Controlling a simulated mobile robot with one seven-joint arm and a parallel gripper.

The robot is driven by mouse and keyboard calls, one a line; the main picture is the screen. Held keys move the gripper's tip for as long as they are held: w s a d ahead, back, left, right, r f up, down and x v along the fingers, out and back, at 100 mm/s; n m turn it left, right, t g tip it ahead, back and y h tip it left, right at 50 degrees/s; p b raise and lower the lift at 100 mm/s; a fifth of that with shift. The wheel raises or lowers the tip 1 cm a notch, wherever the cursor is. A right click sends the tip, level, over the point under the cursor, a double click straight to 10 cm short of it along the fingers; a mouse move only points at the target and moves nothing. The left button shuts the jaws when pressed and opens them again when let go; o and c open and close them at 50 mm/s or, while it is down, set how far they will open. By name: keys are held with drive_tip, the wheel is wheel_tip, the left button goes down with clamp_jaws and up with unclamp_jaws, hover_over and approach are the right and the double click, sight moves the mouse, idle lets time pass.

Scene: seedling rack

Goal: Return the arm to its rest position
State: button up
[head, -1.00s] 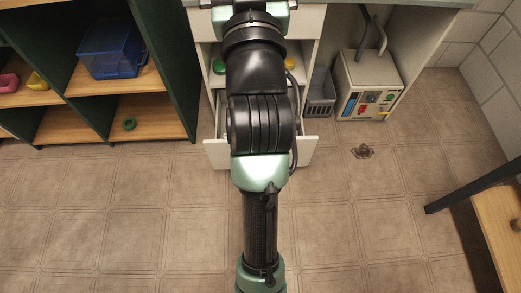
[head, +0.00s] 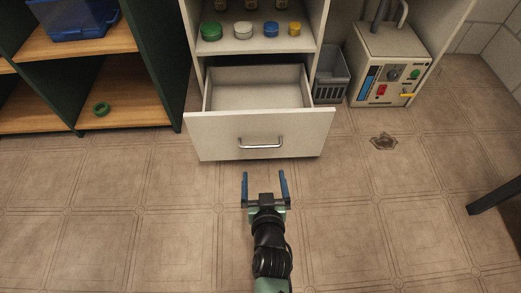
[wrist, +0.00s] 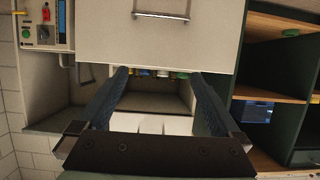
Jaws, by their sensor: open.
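My gripper (head: 265,188) is in the lower middle of the head view, in front of the open drawer and apart from its handle. Its two blue fingers are spread with nothing between them. In the wrist view my gripper (wrist: 160,85) also shows open and empty. My arm is drawn in toward the bottom of the head view, folded close to my body.
An open, empty-looking white drawer (head: 258,135) juts out ahead. Above it a shelf (head: 270,44) holds several coloured lids. A grey basket (head: 331,75) and a control box (head: 388,65) stand right. Green-sided shelving (head: 150,60) stands left. Floor around the gripper is clear.

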drive_tip(key=w+f+b, duration=0.6)
drive_tip(key=w+f, duration=0.1)
drive_tip(key=shift+w+d+f, duration=0.15)
drive_tip(key=shift+w+f, duration=0.2)
drive_tip(key=shift+f, duration=0.05)
idle(0.6)
